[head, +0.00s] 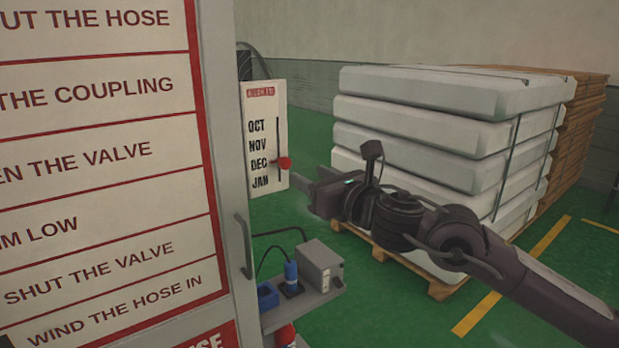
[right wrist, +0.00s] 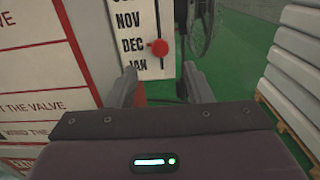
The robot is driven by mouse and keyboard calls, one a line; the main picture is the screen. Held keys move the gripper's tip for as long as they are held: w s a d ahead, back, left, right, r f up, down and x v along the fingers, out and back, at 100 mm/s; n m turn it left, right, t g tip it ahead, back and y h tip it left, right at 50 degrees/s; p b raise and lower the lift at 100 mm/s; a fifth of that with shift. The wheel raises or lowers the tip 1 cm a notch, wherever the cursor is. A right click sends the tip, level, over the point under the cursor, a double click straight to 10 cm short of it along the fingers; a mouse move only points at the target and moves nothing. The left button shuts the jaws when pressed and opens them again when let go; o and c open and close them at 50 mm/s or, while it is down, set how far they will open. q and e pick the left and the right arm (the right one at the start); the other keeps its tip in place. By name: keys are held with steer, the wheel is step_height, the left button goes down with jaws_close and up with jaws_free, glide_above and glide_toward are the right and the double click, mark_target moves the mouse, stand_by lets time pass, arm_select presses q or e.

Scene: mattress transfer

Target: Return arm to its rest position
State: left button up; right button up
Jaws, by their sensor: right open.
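My right arm reaches in from the lower right of the head view. Its gripper (head: 308,185) is beside the white month card (head: 262,128), near the red knob (head: 283,162) on the card's slot. In the right wrist view the two fingers of the gripper (right wrist: 158,88) stand apart with nothing between them. The red knob (right wrist: 159,47) shows just beyond the fingertips, level with DEC. I cannot tell from these views whether a finger touches the card. My left gripper is not in view.
A stack of white mattresses (head: 430,130) stands on a wooden pallet (head: 445,288) behind my right arm. A cabinet with an instruction sign (head: 95,160) fills the left. A small shelf with a grey box (head: 318,268) and blue plugs sits below the card. Green floor is open at the lower right.

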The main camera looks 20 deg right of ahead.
stand_by(0.3)
